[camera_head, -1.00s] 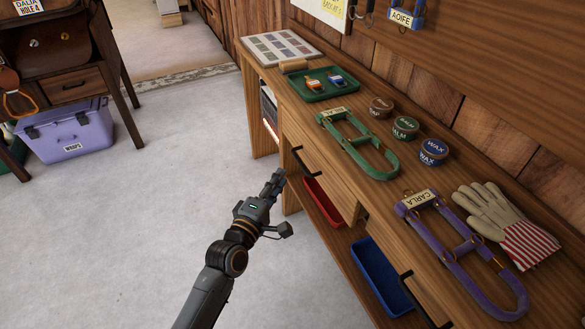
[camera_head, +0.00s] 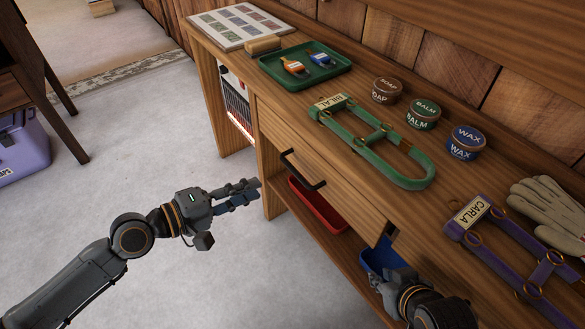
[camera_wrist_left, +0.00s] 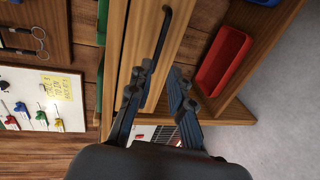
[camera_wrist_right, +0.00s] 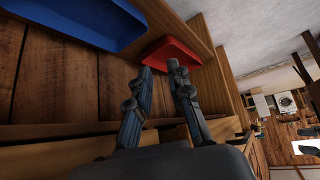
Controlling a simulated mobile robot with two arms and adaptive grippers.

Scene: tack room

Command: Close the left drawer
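The left drawer (camera_head: 325,185) is a wooden front with a black bar handle (camera_head: 303,170), under the tabletop. Its front seems to stand out slightly at its right end; I cannot tell how far. My left gripper (camera_head: 257,190) is left of the drawer front, apart from the handle, with fingers parted and empty. The left wrist view shows the handle (camera_wrist_left: 154,55) beyond the fingertips (camera_wrist_left: 159,70). My right gripper (camera_head: 378,278) is low at the front of the bench, near the blue tray (camera_head: 380,258). The right wrist view shows its fingers (camera_wrist_right: 162,70) parted and empty.
A red tray (camera_head: 318,207) sits on the lower shelf. The tabletop holds a green tray (camera_head: 305,82), a green halter (camera_head: 370,140), several tins, a purple halter (camera_head: 500,240) and gloves (camera_head: 545,205).

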